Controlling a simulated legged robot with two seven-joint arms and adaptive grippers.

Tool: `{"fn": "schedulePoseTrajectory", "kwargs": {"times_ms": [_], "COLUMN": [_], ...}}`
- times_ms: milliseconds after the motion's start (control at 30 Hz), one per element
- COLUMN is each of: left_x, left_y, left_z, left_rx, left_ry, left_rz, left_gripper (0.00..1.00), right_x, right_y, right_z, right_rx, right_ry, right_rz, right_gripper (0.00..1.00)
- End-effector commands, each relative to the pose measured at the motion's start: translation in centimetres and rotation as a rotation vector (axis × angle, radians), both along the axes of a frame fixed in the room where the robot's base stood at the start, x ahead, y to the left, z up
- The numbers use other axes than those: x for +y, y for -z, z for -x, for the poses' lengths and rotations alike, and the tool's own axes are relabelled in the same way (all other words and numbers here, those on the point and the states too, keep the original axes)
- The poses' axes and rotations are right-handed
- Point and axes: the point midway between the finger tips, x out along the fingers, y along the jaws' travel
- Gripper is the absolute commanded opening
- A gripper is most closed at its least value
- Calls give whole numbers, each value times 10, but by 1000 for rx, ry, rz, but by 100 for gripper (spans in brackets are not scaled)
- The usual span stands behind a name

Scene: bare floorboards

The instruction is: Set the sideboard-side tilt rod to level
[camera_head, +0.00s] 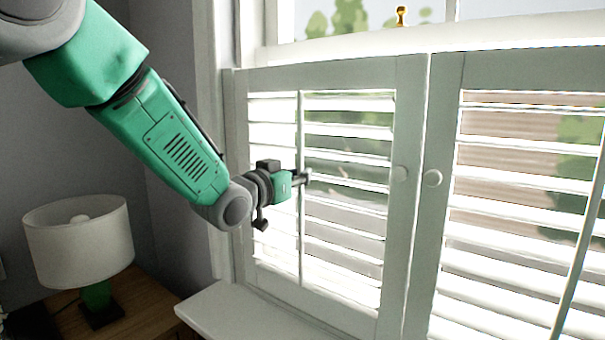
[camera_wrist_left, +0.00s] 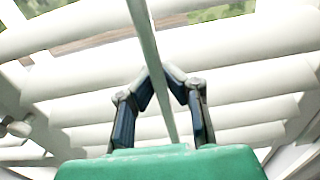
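The left tilt rod (camera_head: 300,120), a thin upright bar, runs down the slats of the left shutter panel (camera_head: 238,130), nearer the lamp. My left gripper (camera_head: 303,178) is at the rod about midway down. In the left wrist view the rod (camera_wrist_left: 146,35) passes between the two dark fingertips (camera_wrist_left: 160,74), which look closed on it from both sides. The left panel's slats (camera_head: 345,145) are tilted, with narrow gaps showing the outside. A second tilt rod (camera_head: 580,255) is on the right panel. My right gripper is not in view.
A white-shaded lamp (camera_head: 80,240) stands on a wooden sideboard (camera_head: 150,310) at lower left. A white sill (camera_head: 245,315) juts out below the panels.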

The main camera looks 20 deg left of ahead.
Motion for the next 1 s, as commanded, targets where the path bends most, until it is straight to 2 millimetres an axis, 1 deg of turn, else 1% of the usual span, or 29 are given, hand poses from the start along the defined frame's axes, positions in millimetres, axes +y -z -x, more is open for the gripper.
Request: {"fn": "schedulePoseTrajectory", "kwargs": {"times_ms": [33, 67, 333, 367, 400, 433, 767, 867, 967, 1000], "left_x": [0, 0, 0, 0, 0, 0, 1, 4, 9, 11], "left_y": [15, 17, 14, 14, 13, 13, 14, 13, 13, 13], "left_z": [1, 1, 1, 1, 1, 1, 1, 9, 24, 32], "left_rx": [9, 9, 5, 5, 4, 4, 5, 4, 4, 5], "left_ry": [0, 0, 1, 1, 1, 1, 0, 0, -1, 0], "left_rz": [-1, -1, -2, -2, -1, -1, -1, 0, 1, 1], "left_gripper": [0, 0, 0, 10, 24, 31, 31, 31, 31, 31], "right_x": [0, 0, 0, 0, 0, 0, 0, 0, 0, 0], "right_y": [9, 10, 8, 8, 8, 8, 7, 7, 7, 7], "right_z": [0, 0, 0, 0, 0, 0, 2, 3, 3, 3], "right_rx": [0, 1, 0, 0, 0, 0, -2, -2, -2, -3], "right_ry": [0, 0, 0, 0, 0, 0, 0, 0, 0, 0], "right_rz": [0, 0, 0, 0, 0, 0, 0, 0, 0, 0], "right_gripper": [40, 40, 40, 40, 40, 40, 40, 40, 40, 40]}}
